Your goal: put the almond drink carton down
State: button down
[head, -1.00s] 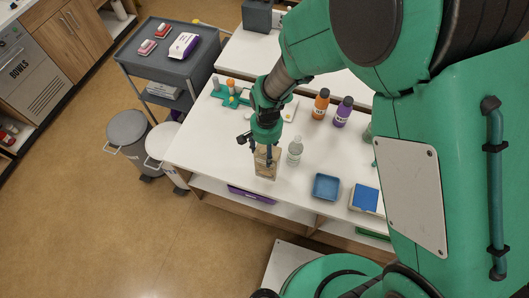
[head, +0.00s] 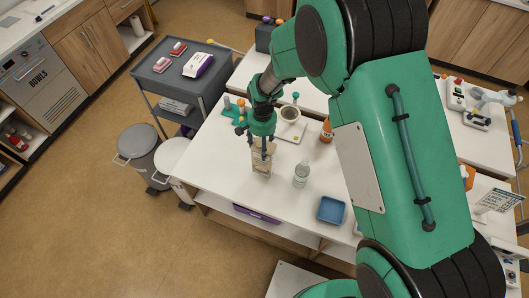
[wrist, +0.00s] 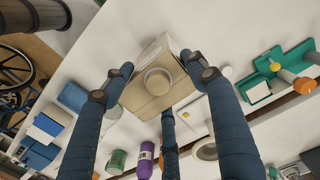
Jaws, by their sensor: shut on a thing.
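The almond drink carton (head: 261,163) is a beige box, upright, near the left front part of the white table (head: 225,150). In the wrist view I look down on its top and round cap (wrist: 158,81). My gripper (head: 262,146) comes from above, and its dark blue fingers are shut on the carton. In the wrist view the fingers of my gripper (wrist: 160,88) stand around the carton's sides. The carton's base looks at or just above the table top; I cannot tell whether it touches.
A clear bottle (head: 301,174) stands close right of the carton, with a blue tray (head: 331,210) beyond it. Behind are a bowl (head: 289,114), an orange bottle (head: 326,132) and a green rack (head: 234,110). Bare table lies left of the carton.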

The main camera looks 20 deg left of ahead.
jog(key=shift+w+a, duration=0.6)
jog(key=shift+w, duration=0.1)
jog(key=shift+f+p, duration=0.4)
jog(key=shift+f, duration=1.45)
jog(key=c, duration=0.6)
grip_release()
jog(key=shift+s, duration=0.1)
jog(key=shift+w+r+b, duration=0.15)
jog(key=shift+r+b, duration=0.2)
jog(key=shift+r, duration=2.7)
jog(key=shift+w+r+b, duration=0.15)
jog(key=shift+r+b, duration=0.2)
jog(key=shift+r, duration=2.65)
